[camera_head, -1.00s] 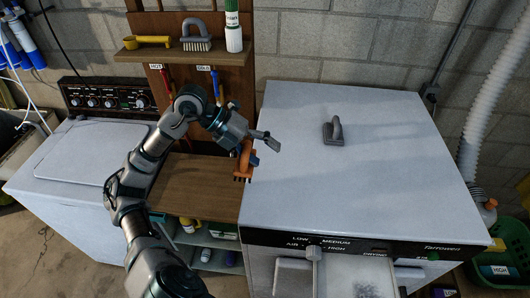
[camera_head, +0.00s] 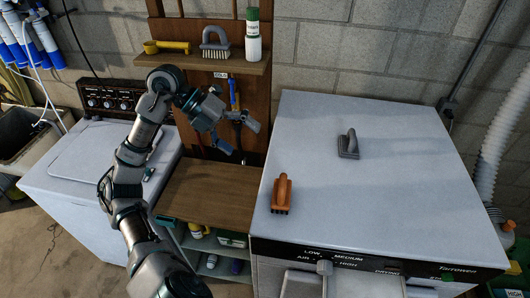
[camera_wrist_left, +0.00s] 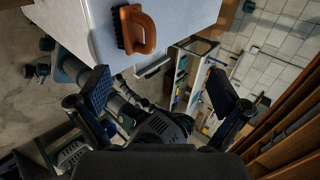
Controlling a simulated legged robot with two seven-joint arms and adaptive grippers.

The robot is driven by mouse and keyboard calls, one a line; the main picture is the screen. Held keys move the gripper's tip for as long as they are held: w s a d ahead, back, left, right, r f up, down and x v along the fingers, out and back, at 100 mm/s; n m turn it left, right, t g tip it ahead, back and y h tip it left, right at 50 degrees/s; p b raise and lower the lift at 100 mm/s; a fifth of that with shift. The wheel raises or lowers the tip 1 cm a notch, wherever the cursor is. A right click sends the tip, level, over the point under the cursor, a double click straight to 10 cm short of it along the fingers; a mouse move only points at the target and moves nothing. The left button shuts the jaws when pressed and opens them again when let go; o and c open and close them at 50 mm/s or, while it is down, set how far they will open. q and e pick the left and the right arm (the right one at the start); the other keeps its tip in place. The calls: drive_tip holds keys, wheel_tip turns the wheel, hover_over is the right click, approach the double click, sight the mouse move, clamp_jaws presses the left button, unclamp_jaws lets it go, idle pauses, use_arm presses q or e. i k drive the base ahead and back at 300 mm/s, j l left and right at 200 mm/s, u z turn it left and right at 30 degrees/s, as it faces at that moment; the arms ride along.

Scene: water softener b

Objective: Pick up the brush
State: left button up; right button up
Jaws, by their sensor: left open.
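An orange brush (camera_head: 283,193) with dark bristles rests on the white dryer top (camera_head: 390,195), near its front left corner. It also shows in the left wrist view (camera_wrist_left: 140,30), at the top, beyond my fingertips. A grey-handled brush (camera_head: 348,146) sits farther back on the same top. Another grey brush (camera_head: 215,42) with pale bristles stands on the wooden wall shelf. My left gripper (camera_head: 237,134) is open and empty, left of the dryer's back edge and apart from all three brushes. My right gripper is not in view.
The wall shelf (camera_head: 180,62) also holds a yellow tool (camera_head: 166,47) and a white bottle (camera_head: 253,38). A low wooden counter (camera_head: 205,195) fills the gap between the washer (camera_head: 75,175) and the dryer. The rest of the dryer top is clear.

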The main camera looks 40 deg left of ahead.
sight(283, 187)
drive_tip(key=k+l, duration=0.1)
drive_tip(key=k, duration=0.4)
drive_tip(key=k+l, duration=0.15)
drive_tip(key=k, duration=0.35)
